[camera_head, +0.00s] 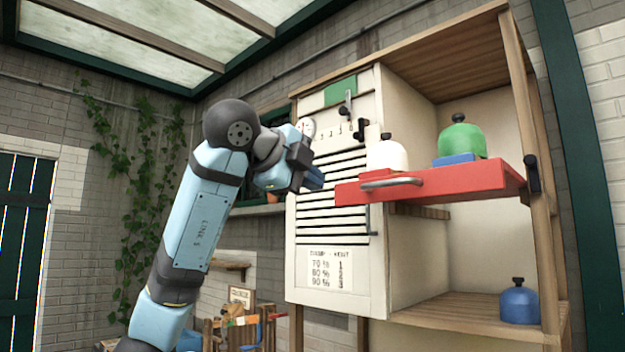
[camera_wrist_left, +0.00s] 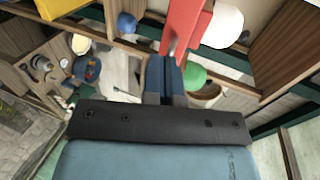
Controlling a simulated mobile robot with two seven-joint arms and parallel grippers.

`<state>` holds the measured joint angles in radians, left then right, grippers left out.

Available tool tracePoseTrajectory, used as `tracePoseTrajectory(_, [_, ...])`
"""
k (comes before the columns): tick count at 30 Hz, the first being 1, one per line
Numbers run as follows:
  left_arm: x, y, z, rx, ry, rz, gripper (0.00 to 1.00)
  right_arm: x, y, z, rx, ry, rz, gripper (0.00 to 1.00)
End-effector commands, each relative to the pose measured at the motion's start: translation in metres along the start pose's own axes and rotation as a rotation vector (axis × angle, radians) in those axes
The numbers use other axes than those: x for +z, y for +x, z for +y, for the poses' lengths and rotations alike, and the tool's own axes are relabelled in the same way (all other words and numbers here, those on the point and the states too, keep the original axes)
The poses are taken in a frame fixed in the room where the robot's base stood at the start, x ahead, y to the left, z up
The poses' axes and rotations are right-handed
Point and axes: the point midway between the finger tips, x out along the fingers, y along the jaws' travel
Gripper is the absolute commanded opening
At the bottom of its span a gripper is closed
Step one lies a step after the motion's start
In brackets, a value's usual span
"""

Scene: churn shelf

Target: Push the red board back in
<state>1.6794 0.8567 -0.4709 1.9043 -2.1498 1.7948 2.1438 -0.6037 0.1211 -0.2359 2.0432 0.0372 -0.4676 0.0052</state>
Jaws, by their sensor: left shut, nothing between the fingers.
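The red board (camera_head: 440,184) sticks out of the wooden shelf unit like a pulled-out drawer, with a grey handle (camera_head: 391,182) on its front. A green jar (camera_head: 462,141) on a blue block (camera_head: 453,159) and a white jar (camera_head: 387,154) show above the board. My left gripper (camera_head: 314,179) is shut and empty, just left of the board's front end. In the left wrist view the closed fingers (camera_wrist_left: 161,78) point toward the red board (camera_wrist_left: 184,25); whether they touch it I cannot tell. My right gripper is not in view.
A white louvred door panel (camera_head: 335,195) stands left of the board. A blue jar (camera_head: 519,303) stands on the lower shelf (camera_head: 470,310). A wooden post (camera_head: 520,90) rises at the board's right. Open room lies left of my arm.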

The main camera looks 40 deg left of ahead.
Motion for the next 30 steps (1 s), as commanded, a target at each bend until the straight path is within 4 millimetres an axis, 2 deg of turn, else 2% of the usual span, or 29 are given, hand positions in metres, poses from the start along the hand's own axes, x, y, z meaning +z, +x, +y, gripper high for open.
tracePoseTrajectory(3, [0.000, 0.028, 0.000, 0.005, 0.001, 0.001, 0.00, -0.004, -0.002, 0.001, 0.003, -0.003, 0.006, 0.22])
tracePoseTrajectory(9, [-0.001, 0.070, -0.001, 0.003, 0.001, 0.002, 0.00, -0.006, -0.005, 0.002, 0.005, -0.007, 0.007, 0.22])
tracePoseTrajectory(15, [0.000, 0.096, -0.010, 0.002, 0.001, 0.002, 0.00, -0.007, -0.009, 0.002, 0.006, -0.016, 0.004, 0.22])
tracePoseTrajectory(21, [0.000, 0.105, -0.012, 0.001, 0.001, 0.002, 0.00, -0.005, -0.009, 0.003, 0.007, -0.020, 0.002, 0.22])
tracePoseTrajectory(30, [0.000, 0.106, -0.012, 0.000, 0.001, 0.002, 0.00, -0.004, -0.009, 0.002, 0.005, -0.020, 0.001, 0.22])
